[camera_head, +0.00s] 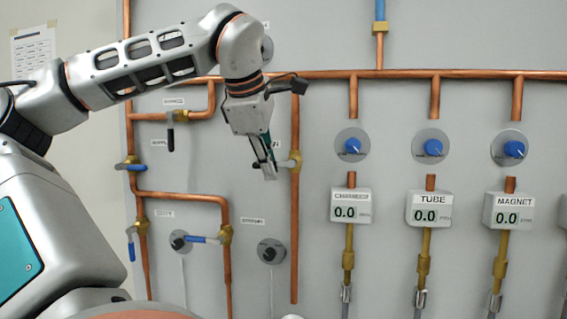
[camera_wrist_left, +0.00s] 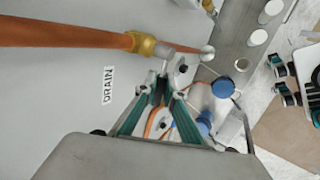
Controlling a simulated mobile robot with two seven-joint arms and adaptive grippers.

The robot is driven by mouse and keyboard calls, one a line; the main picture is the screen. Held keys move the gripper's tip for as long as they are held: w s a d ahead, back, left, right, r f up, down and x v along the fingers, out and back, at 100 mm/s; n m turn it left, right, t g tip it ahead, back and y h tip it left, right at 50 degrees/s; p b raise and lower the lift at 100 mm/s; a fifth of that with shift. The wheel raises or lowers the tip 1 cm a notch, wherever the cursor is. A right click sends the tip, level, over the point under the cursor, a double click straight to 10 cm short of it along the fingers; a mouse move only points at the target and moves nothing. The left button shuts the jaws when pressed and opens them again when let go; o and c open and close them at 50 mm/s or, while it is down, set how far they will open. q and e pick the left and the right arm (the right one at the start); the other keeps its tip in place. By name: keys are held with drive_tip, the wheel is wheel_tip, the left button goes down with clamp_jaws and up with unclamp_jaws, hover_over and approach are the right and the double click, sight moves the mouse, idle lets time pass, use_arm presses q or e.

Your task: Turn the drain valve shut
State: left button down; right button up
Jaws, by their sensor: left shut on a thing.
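The drain valve's brass body (camera_head: 295,160) sits on a vertical copper pipe right of my left gripper (camera_head: 268,172) in the head view. The brass fitting also shows in the left wrist view (camera_wrist_left: 146,45), beside the DRAIN label (camera_wrist_left: 108,85). My left gripper (camera_wrist_left: 166,88) is shut on the valve's handle, with its teal-padded fingers reaching up to the grey stem. The fingers cover most of the handle, so its angle is hard to tell. In the head view the gripper hides most of the DRAIN label. My right gripper is not in view.
Left of the gripper are a dark-handled valve (camera_head: 171,130) and a blue-handled lever (camera_head: 206,239). A dark round knob (camera_head: 270,252) sits below. To the right are blue knobs (camera_head: 352,146) and CHAMBER (camera_head: 351,205), TUBE and MAGNET displays reading 0.0. A horizontal copper pipe (camera_head: 400,75) runs above.

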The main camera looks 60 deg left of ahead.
use_arm(q)
drive_tip(key=shift+r+g+y+p, duration=0.2)
drive_tip(key=shift+g+y+p, duration=0.1)
drive_tip(key=shift+g+y, duration=0.1)
idle(0.3)
drive_tip(key=c, duration=2.4)
unclamp_jaws()
drive_tip(key=shift+r, duration=0.1)
drive_tip(key=v, duration=1.2)
